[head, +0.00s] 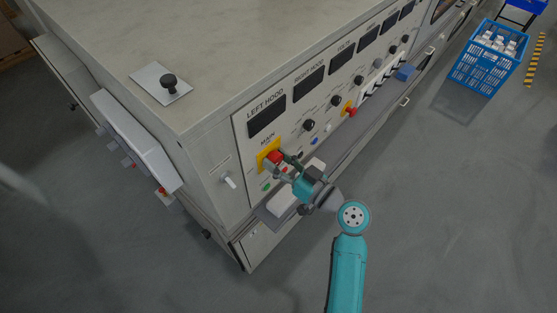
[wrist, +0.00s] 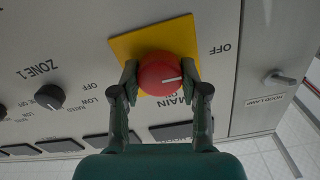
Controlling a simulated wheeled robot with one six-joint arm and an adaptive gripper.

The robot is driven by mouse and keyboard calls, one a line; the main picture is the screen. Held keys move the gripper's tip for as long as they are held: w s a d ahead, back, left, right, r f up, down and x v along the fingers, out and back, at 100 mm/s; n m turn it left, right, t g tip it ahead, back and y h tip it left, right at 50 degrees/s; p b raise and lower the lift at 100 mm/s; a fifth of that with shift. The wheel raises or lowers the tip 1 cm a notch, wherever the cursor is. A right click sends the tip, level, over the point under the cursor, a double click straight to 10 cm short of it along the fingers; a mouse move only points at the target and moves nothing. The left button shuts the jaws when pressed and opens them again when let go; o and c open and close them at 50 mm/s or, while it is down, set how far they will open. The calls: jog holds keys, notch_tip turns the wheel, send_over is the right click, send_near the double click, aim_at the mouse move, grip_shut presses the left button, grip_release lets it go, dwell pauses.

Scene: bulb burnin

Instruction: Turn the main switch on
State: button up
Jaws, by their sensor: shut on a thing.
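The main switch (head: 273,157) is a red rotary knob on a yellow plate (head: 262,161) at the lower left of the machine's front panel. The knob (wrist: 158,75) also shows in the wrist view, where a white pointer line on its face points right, slightly upward. An OFF label is to the right of the plate in the wrist view; text partly hidden by the gripper is below the knob. My gripper (wrist: 163,77) is shut on the knob, one finger on each side. In the head view my gripper (head: 281,163) reaches the panel from the lower right.
The panel has several displays, black knobs such as the ZONE 1 knob (wrist: 49,97), and a red button (head: 349,110) farther right. A hood lamp toggle (wrist: 280,79) is beside the switch. A ledge (head: 285,205) juts below. A blue crate (head: 480,68) stands on open floor.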

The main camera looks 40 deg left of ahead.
jog(key=shift+m, duration=0.4)
jog(key=m, duration=0.3)
jog(key=shift+m, duration=0.4)
jog(key=m, duration=0.4)
jog(key=shift+m, duration=0.3)
jog(key=m, duration=0.4)
jog(key=shift+w+m, duration=0.1)
jog(key=shift+m, duration=0.2)
jog(key=shift+f+m, duration=0.1)
jog(key=shift+m, duration=1.8)
jog(key=o, duration=1.1)
jog(key=shift+o, duration=0.2)
jog(key=s+d, duration=0.1)
jog(key=d, duration=1.1)
